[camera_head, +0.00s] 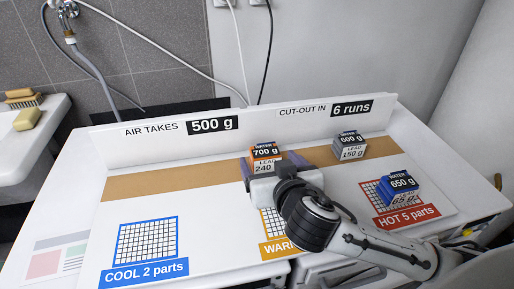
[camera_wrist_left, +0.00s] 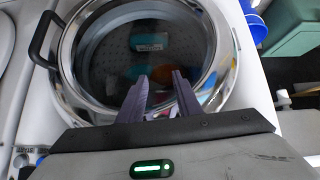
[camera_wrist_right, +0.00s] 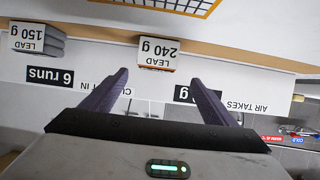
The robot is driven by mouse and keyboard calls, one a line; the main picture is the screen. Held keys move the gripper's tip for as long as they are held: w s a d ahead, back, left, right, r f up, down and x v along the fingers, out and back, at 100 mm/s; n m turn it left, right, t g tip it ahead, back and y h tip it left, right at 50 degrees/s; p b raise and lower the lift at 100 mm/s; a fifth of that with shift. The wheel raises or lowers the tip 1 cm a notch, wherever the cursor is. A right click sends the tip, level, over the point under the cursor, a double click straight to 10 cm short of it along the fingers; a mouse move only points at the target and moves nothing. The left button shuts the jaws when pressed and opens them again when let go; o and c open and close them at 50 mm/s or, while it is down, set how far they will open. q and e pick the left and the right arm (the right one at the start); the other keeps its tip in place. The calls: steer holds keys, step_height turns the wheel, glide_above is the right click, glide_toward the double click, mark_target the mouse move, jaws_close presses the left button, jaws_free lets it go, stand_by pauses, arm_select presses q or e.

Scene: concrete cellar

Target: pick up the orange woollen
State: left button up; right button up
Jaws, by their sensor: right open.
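The orange woollen is most likely the folded orange bundle (camera_head: 264,153) with the tag "WATER 700 g, LEAD 240", on the brown strip of the white worktop. It also shows in the right wrist view (camera_wrist_right: 158,56), ahead of the fingertips and between their lines. My right gripper (camera_head: 271,163) is open, with one purple finger on each side of the bundle in the head view. I cannot tell whether they touch it. The right wrist view shows the right gripper (camera_wrist_right: 156,75) empty. My left gripper (camera_wrist_left: 159,76) is partly open and empty, over a round glass door (camera_wrist_left: 145,50).
A grey bundle (camera_head: 350,154) tagged 150 g and a blue bundle (camera_head: 403,186) tagged 650 g lie to the right. COOL (camera_head: 146,243), WARM and HOT grids mark the worktop (camera_head: 215,215). A low white board (camera_head: 265,140) stands behind. The left worktop is clear.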

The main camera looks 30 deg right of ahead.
mark_target(265, 154)
steer(key=x, duration=0.5)
steer(key=f+x, duration=0.1)
steer(key=x, duration=0.2)
steer(key=shift+s+d+f, duration=0.1)
steer(key=shift+d+f, duration=0.1)
steer(key=shift+d, duration=0.1)
steer(key=c, duration=1.3)
